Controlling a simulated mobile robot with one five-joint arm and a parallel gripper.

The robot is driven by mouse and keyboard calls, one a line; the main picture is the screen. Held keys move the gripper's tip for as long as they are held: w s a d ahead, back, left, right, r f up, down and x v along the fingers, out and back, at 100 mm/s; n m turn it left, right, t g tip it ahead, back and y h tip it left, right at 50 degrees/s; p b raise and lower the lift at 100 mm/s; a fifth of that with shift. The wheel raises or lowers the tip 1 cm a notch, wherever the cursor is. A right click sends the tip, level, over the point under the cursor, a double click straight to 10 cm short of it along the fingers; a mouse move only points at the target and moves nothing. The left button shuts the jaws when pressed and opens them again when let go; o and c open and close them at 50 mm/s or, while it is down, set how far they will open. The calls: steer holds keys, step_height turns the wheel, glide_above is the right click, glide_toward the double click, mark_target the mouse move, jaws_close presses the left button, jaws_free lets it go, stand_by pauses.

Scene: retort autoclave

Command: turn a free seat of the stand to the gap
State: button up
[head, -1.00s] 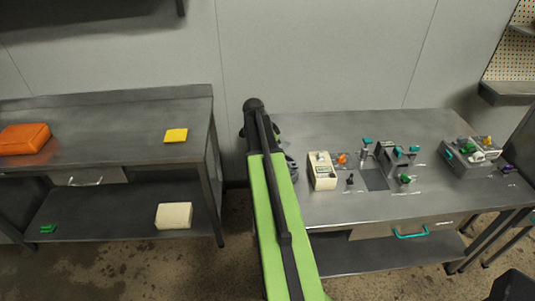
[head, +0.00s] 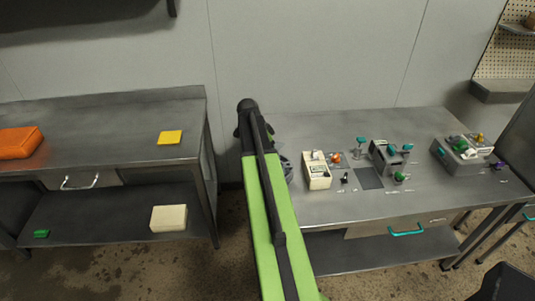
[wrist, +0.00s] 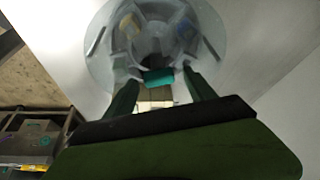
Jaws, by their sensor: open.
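In the wrist view a round, pale grey stand (wrist: 98,62) with divider-like arms fills the top middle. A tan item (wrist: 130,26) sits at its upper left and a bluish one (wrist: 186,32) at its upper right; its middle is dark. Which seats are free is unclear. A teal tab (wrist: 158,76) is at its near edge. My gripper (wrist: 160,88) is open, its two dark green fingers on either side of the tab; contact cannot be told. In the head view my arm hides the gripper and most of what may be the stand.
The right-hand steel table (head: 330,208) carries a cream box (head: 316,172), a grey fixture with teal knobs (head: 388,158) and a grey box of coloured parts (head: 462,158). The left bench (head: 100,150) holds an orange case (head: 18,141) and a yellow block (head: 170,137).

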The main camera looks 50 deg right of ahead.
steer(key=shift+r, duration=0.1)
steer(key=p+v, duration=1.6)
steer(key=v, duration=0.1)
steer(key=shift+a, duration=0.2)
steer(key=w+a+f+n+t+b, duration=0.1)
steer(key=w+a+f+n+b, duration=0.25)
steer(key=a, duration=0.75)
steer(key=w+a+f+n+t+b, duration=0.15)
steer(key=w+a+f+b, duration=0.3)
steer(key=a, duration=0.75)
steer(key=s+a+f+n+y+b, duration=0.1)
steer(key=s+a+n, duration=0.3)
steer(key=a+n, duration=0.4)
steer(key=s+a+f+n+y+b, duration=0.1)
steer(key=s+a+f+n+y, duration=0.2)
steer(key=a+n, duration=0.6)
steer(key=shift+s+a+n+g, duration=0.35)
steer(key=shift+s+a, duration=0.1)
steer(key=shift+a, duration=1.15)
